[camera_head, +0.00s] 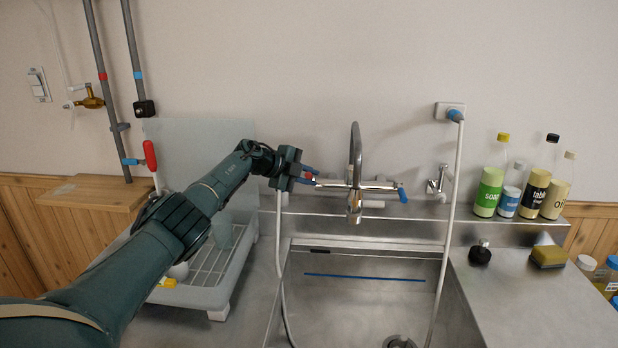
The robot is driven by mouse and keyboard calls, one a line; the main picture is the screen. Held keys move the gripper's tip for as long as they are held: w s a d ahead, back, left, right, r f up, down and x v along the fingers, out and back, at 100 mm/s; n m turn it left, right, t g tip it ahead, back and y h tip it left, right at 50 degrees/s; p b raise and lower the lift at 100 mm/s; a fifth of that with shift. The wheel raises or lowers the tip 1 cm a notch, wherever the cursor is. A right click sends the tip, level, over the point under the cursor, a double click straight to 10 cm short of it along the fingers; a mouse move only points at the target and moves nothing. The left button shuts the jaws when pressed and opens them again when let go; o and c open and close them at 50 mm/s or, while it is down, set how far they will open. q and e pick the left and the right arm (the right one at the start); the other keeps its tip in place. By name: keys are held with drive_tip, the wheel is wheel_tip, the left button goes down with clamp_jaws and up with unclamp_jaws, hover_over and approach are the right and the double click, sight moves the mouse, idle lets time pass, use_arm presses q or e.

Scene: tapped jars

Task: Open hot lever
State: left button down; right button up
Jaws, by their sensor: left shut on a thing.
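The chrome faucet (355,168) stands at the back of the sink, with a tall curved spout. Its hot lever (311,180) is at the left end of the faucet body and shows a little red between my fingers. The blue-tipped cold lever (402,194) is at the right end. My left gripper (308,175) reaches in from the left and is shut on the hot lever; its fingers hide much of the lever. No water shows at the spout. My right gripper is not in view.
The steel sink (365,290) lies below the faucet. A white dish rack (205,290) stands under my left arm. Soap and seasoning bottles (490,180) stand on the right ledge, near a sponge (548,256). White hoses run down both sides of the sink.

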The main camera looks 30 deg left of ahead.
use_arm(q)
drive_tip(key=c, duration=1.3)
unclamp_jaws()
drive_tip(key=shift+c, duration=0.2)
drive_tip(key=shift+a, duration=0.1)
drive_tip(key=v, duration=1.3)
drive_tip(key=shift+r, duration=0.1)
drive_tip(key=shift+s, duration=0.1)
